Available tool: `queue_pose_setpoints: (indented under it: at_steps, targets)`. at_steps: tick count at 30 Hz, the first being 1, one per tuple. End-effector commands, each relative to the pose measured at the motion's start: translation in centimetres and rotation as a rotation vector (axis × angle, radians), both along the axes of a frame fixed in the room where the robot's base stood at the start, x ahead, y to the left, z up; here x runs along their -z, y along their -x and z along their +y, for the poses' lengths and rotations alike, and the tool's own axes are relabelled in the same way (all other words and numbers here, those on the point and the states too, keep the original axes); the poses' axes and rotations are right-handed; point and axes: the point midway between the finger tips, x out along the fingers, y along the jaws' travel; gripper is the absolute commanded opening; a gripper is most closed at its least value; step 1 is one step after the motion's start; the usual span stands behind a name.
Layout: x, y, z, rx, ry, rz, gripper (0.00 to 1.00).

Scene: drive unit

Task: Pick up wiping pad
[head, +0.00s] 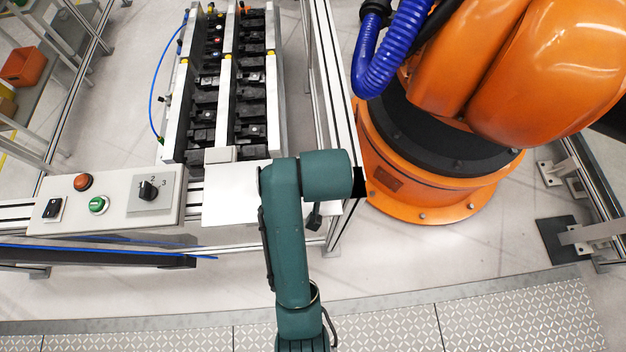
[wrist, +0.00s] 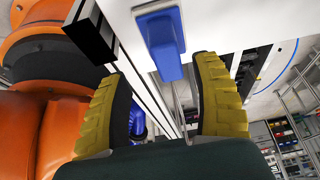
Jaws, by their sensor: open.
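In the wrist view, a blue block with a pale top (wrist: 163,42), which looks like the wiping pad, is at the top centre against a white surface. My gripper (wrist: 160,70) is open, with one yellow ribbed finger on each side of the picture. The blue block appears between and beyond the fingertips, and no finger visibly touches it. The gap to it is hard to judge. In the head view, my green arm reaches up to the white plate's right edge; my fingers and the pad are hidden there.
A white plate (head: 232,192) lies left of my arm. A control panel (head: 110,203) with buttons stands further left. Rails with black parts (head: 228,90) lie behind. A large orange robot (head: 430,165) stands close on the right, beyond a metal frame post (head: 322,60).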

Motion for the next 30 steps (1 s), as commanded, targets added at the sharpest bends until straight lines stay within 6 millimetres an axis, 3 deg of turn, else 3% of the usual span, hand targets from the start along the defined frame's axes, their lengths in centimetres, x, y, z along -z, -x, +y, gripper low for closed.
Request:
queue_pose_setpoints:
  at_steps: [15, 24, 30]
  targets:
    - [6.4, -3.7, 1.1, 0.000, 0.000, 0.000, 0.65]
    - [7.2, -4.0, 1.2, 0.000, 0.000, -0.004, 0.66]
    - [7.1, -4.0, 1.2, 0.000, 0.000, -0.004, 0.28]
